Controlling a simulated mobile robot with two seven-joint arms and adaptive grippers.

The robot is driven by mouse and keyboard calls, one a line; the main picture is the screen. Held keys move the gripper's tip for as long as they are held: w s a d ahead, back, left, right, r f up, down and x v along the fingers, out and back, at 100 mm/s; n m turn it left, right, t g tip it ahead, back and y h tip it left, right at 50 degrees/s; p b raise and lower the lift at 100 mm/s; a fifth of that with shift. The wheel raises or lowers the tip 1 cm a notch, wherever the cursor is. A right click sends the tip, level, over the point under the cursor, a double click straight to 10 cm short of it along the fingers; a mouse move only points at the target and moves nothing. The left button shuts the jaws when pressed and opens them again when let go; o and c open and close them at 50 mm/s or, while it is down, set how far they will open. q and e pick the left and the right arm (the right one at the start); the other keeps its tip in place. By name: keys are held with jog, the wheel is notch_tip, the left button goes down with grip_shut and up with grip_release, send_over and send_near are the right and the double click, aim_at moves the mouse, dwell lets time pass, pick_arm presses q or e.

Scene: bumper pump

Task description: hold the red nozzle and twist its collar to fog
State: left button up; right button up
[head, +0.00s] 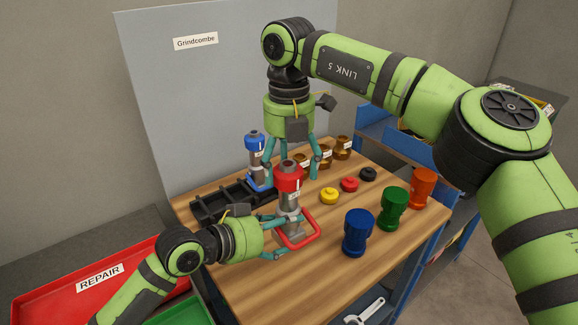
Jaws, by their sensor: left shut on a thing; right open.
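The red nozzle stands upright on the wooden bench, with a red collar (288,177) on top, a grey body (287,202) and a red loop handle (312,232). My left gripper (284,234) comes in from the left and is shut on the nozzle's lower part near the handle. Its fingers hide some of the base. My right gripper (291,172) points down, open, with its teal fingers to either side of the red collar in the picture. I cannot tell whether the fingers are level with the collar or a little behind it. The collar's setting marks are too small to read.
Brass fittings (342,147), yellow (329,196), red and black caps, and blue (357,232), green and orange fittings stand to the right. A red REPAIR tray (60,286) lies lower left.

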jog(key=shift+f, duration=0.35)
jog(key=c, duration=1.1)
jog(key=shift+w+d+n, duration=0.1)
jog(key=shift+d+n, duration=0.05)
jog(key=shift+n, duration=0.15)
jog(key=n, duration=0.3)
jog(key=shift+n, duration=0.3)
jog(key=n, duration=0.4)
jog(key=shift+n, duration=0.3)
jog(key=n, duration=0.4)
jog(key=shift+a+n, duration=0.25)
jog(key=shift+n, duration=0.05)
jog(key=shift+a+n, duration=0.15)
jog(key=shift+n, duration=2.05)
